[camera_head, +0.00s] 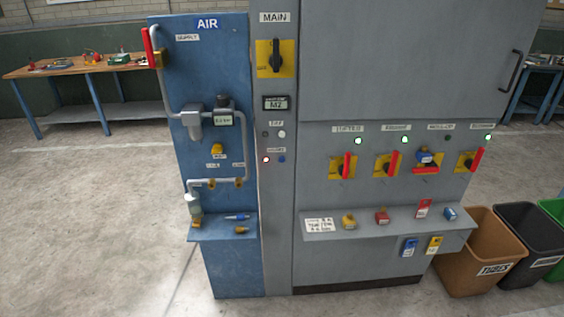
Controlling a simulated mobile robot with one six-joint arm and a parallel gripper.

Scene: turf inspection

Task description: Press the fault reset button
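A grey cabinet stands in the middle of the view, joined to a blue AIR panel (220,80) on its left. On its narrow MAIN column (276,210) a small blue button (282,159) sits to the right of a lit red lamp (266,160). The small label (276,150) above them is too blurred to read surely. Higher up are a white button (282,134) and a dark lamp (265,134). Nothing covers these buttons. My gripper is not in view.
A black rotary switch (275,55) is at the column's top. Red-handled switches (347,166) line the right section. Shelves with padlocks (382,217) and small tools (238,217) stick out below. Bins (483,250) stand at right, a workbench (80,68) at left. The left floor is clear.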

